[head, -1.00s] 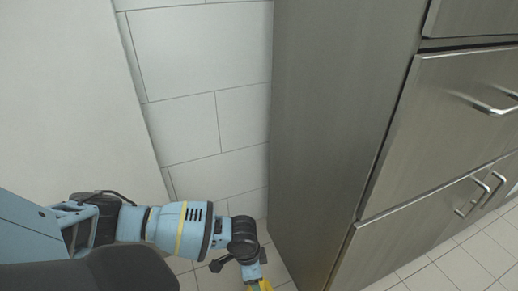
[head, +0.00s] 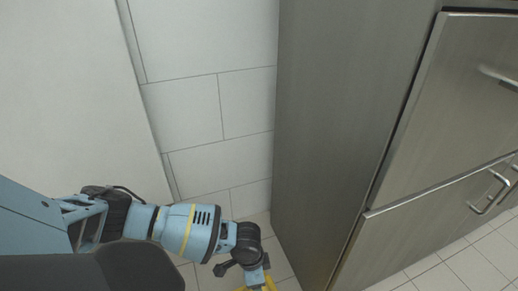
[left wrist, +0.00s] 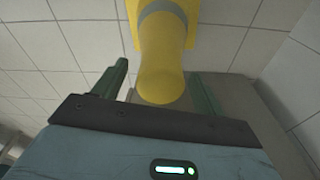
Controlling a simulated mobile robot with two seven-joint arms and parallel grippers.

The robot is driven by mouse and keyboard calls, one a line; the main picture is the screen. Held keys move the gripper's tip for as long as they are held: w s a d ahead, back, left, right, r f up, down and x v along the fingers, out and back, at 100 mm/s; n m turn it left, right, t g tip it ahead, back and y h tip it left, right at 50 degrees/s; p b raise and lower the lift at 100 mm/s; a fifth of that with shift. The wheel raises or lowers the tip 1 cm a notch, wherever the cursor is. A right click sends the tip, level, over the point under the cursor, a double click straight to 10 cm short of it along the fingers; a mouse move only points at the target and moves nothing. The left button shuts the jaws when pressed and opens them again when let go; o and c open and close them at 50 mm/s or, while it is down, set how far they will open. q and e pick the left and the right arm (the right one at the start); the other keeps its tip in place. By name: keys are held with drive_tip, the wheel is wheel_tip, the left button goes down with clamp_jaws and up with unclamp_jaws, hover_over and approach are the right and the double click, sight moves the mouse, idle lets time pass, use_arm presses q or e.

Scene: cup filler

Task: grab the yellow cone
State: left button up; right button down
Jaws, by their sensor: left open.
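The yellow cone (left wrist: 163,60) with a grey band shows in the left wrist view at the top centre. Its rounded tip points toward my left gripper (left wrist: 158,84). The gripper is open, with one green finger on each side of the cone's tip. I cannot tell whether either finger touches it. In the head view only a small yellow part of the cone (head: 269,284) shows at the bottom edge, below the end of my left arm. My right gripper is not in view.
A tall steel cabinet (head: 335,110) with drawers and bar handles stands close to the right of my left arm. A white tiled wall (head: 195,110) is behind the arm. The tiled floor (head: 440,275) is clear at the lower right.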

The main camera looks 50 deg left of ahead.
use_arm(q)
drive_tip(key=shift+f, duration=0.3)
drive_tip(key=shift+r, duration=0.1)
drive_tip(key=c, duration=0.4)
clamp_jaws()
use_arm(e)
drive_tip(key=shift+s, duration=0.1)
use_arm(q)
drive_tip(key=shift+r, duration=0.1)
